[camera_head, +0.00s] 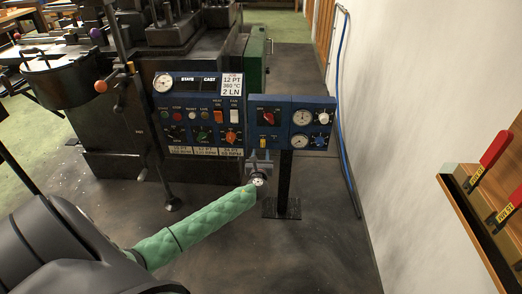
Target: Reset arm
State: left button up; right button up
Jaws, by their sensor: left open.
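My left arm comes in from the lower left, its forearm wrapped in a green quilted sleeve. My left gripper (259,165) is at the end of the sleeve, just below the blue control panel (290,125). It is open, and I see nothing between its fingers. In the picture it overlaps the panel's lower edge; I cannot tell whether it touches. My right gripper is not in view.
The dark type caster (115,130) fills the upper left, with a dial panel (197,115) on its front. A black post (284,185) stands on a floor plate. A white wall (410,110) and a wooden shelf with red-handled tools (494,148) are at right. Floor in front is clear.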

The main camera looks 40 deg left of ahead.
pick_arm(q)
jog(key=shift+s+d, duration=0.25)
jog(key=shift+s, duration=0.25)
